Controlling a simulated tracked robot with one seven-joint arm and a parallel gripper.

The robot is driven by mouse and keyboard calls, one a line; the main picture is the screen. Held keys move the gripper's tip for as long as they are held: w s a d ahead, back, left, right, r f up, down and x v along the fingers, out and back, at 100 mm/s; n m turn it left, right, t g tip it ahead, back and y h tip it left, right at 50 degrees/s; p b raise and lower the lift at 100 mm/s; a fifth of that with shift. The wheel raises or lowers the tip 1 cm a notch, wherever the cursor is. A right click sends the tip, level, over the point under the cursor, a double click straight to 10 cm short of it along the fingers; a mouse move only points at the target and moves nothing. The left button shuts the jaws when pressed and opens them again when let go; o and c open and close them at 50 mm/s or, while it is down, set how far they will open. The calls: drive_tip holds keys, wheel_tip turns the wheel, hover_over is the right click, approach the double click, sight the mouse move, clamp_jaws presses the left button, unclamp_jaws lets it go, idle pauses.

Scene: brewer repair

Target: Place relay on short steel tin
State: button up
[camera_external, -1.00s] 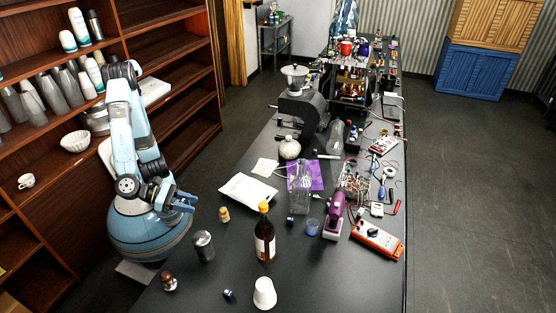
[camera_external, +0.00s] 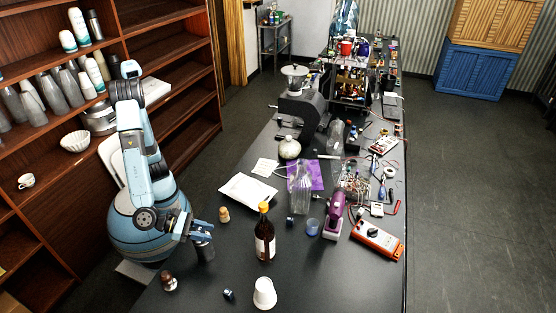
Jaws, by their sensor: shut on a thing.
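The short steel tin (camera_external: 205,251) stands upright near the left edge of the black table, with its top partly hidden by my gripper. My gripper (camera_external: 202,232) is at the top of the tin, its fingers pointing right and down. It is shut on the relay, which is too small and too covered by the fingers to make out clearly. I cannot tell whether the relay touches the tin.
A cork-coloured stopper (camera_external: 224,214) and a brown bottle with a yellow cap (camera_external: 264,236) stand nearby. A brown-topped tamper (camera_external: 168,281), a small dark part (camera_external: 229,294) and a white cup (camera_external: 264,293) are in front. Bare table lies between them.

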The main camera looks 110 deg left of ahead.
drive_tip(key=shift+f, duration=0.3)
drive_tip(key=o, duration=1.1)
drive_tip(key=shift+c, duration=0.2)
